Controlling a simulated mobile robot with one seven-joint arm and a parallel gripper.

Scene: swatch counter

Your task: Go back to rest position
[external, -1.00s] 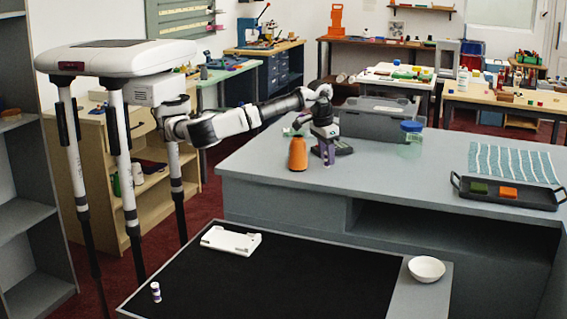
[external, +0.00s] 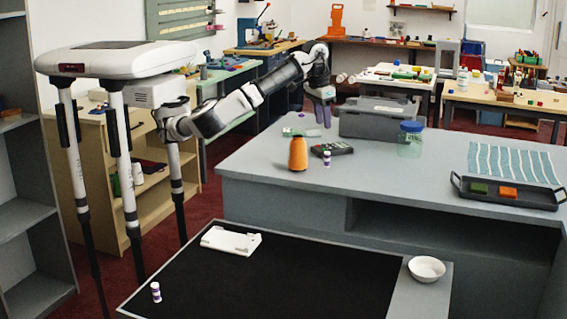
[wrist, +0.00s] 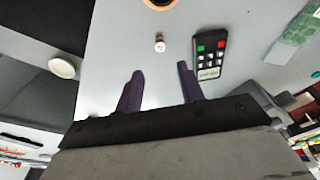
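My gripper (external: 323,114) hangs above the far part of the grey counter (external: 262,165), fingers pointing down. The wrist view shows its two purple fingers (wrist: 160,88) spread apart with nothing between them. A small white and purple vial (external: 327,159) stands upright on the counter below the gripper. It also shows beyond the fingertips in the wrist view (wrist: 160,46), clear of them. My arm is raised and reaches out over the counter.
An orange bottle (external: 298,154) and a dark remote (external: 335,149) flank the vial. A grey toolbox (external: 383,121) and a blue-lidded jar (external: 410,142) are to the right. A white rack (external: 231,241), another vial (external: 156,292) and a bowl (external: 427,268) are in front.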

